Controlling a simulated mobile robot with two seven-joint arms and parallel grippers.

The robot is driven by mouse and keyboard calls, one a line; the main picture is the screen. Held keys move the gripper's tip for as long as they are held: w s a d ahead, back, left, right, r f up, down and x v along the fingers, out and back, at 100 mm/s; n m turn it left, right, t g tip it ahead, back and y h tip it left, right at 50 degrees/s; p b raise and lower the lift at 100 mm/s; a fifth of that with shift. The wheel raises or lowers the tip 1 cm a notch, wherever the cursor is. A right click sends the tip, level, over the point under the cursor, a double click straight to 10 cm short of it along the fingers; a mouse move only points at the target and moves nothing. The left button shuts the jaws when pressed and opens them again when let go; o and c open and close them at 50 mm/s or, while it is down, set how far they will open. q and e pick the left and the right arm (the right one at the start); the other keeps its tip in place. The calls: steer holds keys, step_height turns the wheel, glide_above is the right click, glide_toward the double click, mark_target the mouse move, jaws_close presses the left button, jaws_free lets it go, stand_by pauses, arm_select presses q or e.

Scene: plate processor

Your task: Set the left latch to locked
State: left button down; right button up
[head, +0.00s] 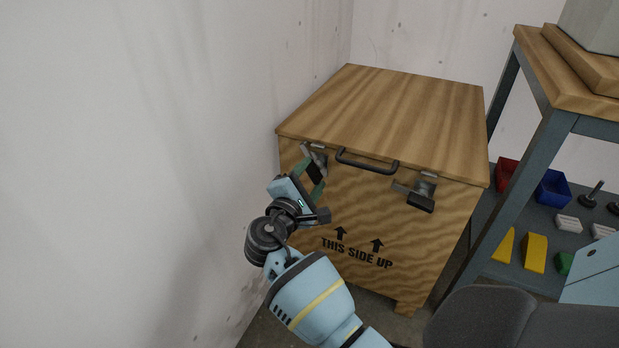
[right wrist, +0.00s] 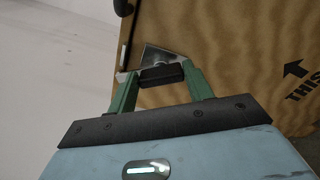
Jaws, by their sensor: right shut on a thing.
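A wooden crate (head: 400,115) with a closed lid stands against the wall. Its left latch (head: 319,158) has a metal plate and a black grip, partly hidden by my right gripper (head: 313,178). In the right wrist view, the green fingers of the right gripper (right wrist: 159,76) are on both sides of the left latch's black grip (right wrist: 162,74), shut on it. The latch's metal plate (right wrist: 158,54) shows just beyond the grip. Whether the latch is engaged with the lid cannot be told. My left gripper is not in view.
A black handle (head: 367,164) sits on the crate's front between the latches. The right latch (head: 416,194) hangs by the right edge. A wall (head: 150,150) is close on the left. A workbench (head: 548,130) with bins and blocks stands at the right.

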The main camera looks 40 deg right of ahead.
steer(key=m+b, duration=0.1)
steer(key=m, duration=0.2)
steer(key=shift+f+m, duration=0.15)
steer(key=shift+m, duration=0.15)
steer(key=shift+m+b, duration=0.4)
steer(key=shift+m, duration=1.2)
steer(key=o, duration=1)
steer(key=shift+p+v, duration=0.95)
steer(key=shift+v, duration=3)
